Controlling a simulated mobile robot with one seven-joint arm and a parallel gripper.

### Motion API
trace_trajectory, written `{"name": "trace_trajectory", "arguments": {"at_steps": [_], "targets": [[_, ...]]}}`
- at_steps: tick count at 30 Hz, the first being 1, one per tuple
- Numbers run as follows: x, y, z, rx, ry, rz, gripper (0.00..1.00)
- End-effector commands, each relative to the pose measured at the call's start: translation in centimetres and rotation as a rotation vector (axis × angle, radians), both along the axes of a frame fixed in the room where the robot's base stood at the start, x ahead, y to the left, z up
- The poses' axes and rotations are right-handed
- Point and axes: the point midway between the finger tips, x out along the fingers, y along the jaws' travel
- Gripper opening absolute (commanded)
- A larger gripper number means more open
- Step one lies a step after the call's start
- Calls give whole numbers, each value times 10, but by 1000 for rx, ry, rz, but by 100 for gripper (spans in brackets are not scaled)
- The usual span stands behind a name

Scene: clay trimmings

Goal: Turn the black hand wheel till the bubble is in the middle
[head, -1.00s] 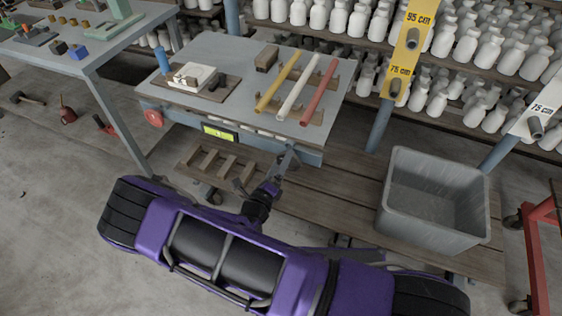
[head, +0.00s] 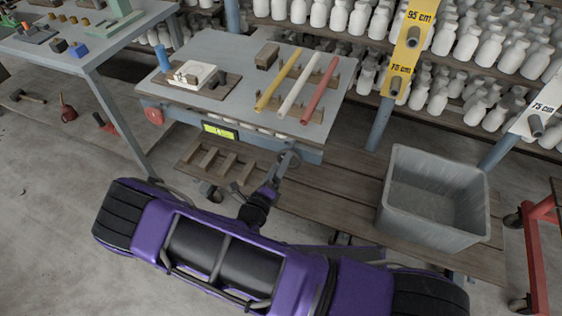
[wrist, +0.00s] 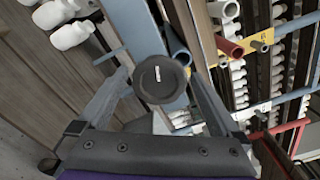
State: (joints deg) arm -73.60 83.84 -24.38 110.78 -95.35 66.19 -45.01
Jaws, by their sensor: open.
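The black hand wheel (head: 290,158) is a dark round disc under the front edge of the grey table, right of its middle. In the wrist view the hand wheel (wrist: 161,83) shows face on, with a short white mark near its centre. My gripper (wrist: 160,88) is open, its two fingers apart on either side of the wheel in that picture. I cannot tell whether the fingers reach around it; no contact shows. The spirit level (head: 220,132) has a yellow-green vial on the table's front edge. Its bubble is too small to place surely.
A red round knob (head: 154,117) sits at the left of the grey table's front (head: 200,44). A slatted wooden rack (head: 222,165) lies below. A grey bin (head: 436,200) stands to the right on a plank platform. Bare floor (head: 60,200) lies to the left.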

Motion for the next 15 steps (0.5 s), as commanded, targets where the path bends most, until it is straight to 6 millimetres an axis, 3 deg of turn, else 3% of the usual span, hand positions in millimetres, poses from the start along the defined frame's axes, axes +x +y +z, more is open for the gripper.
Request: {"name": "trace_trajectory", "arguments": {"at_steps": [15], "targets": [[-115, 42, 0, -1, 4, 2, 100]]}}
